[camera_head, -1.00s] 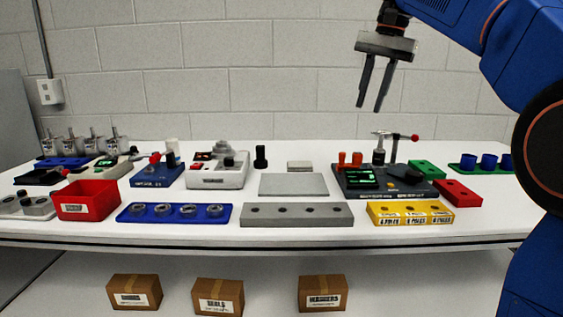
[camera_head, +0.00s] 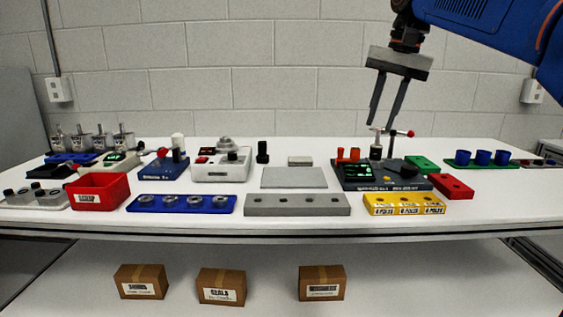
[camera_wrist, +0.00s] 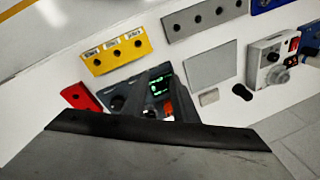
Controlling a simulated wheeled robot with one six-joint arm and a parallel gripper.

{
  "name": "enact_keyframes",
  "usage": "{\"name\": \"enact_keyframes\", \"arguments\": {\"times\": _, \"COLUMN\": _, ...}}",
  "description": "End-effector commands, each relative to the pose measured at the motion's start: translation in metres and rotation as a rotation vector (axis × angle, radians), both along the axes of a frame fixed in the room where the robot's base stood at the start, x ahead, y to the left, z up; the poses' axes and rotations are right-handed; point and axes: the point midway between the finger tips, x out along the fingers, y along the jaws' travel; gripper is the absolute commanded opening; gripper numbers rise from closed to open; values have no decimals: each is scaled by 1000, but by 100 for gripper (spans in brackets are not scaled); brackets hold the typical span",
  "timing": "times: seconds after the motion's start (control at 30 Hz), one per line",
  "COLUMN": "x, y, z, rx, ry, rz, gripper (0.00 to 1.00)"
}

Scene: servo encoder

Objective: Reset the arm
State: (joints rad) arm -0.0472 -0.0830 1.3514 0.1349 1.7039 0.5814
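My gripper (camera_head: 381,124) hangs at the upper right in the head view, tilted, with its two long grey fingers apart and nothing between them. Its fingertips appear over the dark test station (camera_head: 380,177), which has green lit displays and a red-knobbed lever (camera_head: 410,134). I cannot tell the exact height of the tips above it. My blue arm reaches in from the upper right corner. In the wrist view the dark station (camera_wrist: 157,88) shows just past the gripper body, partly hidden by the fingers.
The white bench (camera_head: 330,229) holds a yellow block (camera_head: 404,211), a red block (camera_head: 452,187), a grey strip with holes (camera_head: 297,211), a grey plate (camera_head: 294,178), a blue tray (camera_head: 181,211) and a red bin (camera_head: 99,198). The air left of my gripper is clear.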

Motion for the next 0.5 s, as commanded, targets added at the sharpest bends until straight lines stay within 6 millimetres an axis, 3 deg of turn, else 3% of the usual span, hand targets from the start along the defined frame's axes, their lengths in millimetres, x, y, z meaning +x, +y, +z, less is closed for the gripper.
{"name": "enact_keyframes", "arguments": {"times": 0.17, "x": -34, "y": -8, "z": -30, "rx": -25, "ry": -39, "rz": 48, "gripper": 26}}
{"name": "enact_keyframes", "arguments": {"times": 0.5, "x": -116, "y": -28, "z": -125, "rx": -101, "ry": -133, "rz": 180, "gripper": 26}}
